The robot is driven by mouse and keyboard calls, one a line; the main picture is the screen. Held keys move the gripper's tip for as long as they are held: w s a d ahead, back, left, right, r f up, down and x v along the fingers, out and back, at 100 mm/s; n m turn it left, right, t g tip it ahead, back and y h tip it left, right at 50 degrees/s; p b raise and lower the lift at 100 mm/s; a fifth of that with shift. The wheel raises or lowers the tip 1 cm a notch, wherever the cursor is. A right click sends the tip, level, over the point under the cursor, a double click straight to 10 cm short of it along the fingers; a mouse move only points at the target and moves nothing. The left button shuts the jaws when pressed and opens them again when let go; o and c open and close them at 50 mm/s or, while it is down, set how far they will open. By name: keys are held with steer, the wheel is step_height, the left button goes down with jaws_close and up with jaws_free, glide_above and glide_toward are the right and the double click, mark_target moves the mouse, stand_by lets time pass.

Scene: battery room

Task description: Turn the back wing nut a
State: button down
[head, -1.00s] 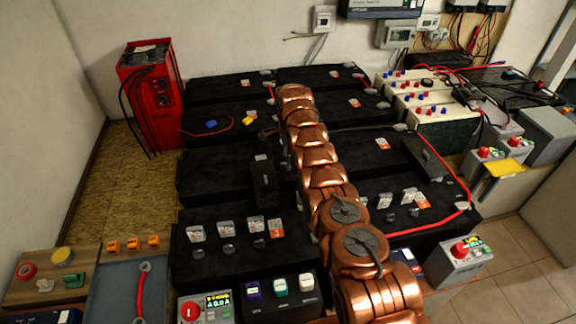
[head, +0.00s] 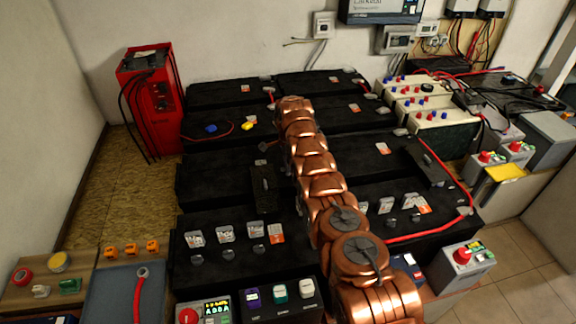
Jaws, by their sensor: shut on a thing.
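No wing nut can be made out for certain, and I cannot tell which fitting is the back wing nut a. Small grey terminal fittings (head: 265,78) sit on the back black batteries (head: 222,93). A blue piece (head: 211,128) and a yellow piece (head: 247,126) lie on the second left battery, with a thin red wire beside them. My copper arm reaches from the lower right over the middle of the battery rows. Its far end is above the back rows, by the gap between the left and right batteries. My gripper is hidden behind or below the arm, with anything it holds.
A red charger (head: 150,105) with black cables stands at the back left. Pale cells (head: 428,101) with red and blue caps stand at the back right. Red cables (head: 440,160) run over the right batteries. Several meters and switches line the front.

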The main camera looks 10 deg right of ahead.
steer(key=shift+f, duration=0.1)
steer(key=shift+m+b, duration=0.3)
steer(key=shift+b, duration=0.1)
steer(key=shift+m, duration=0.3)
steer(key=c, duration=1.2)
jaws_free()
steer(key=shift+r, duration=0.2)
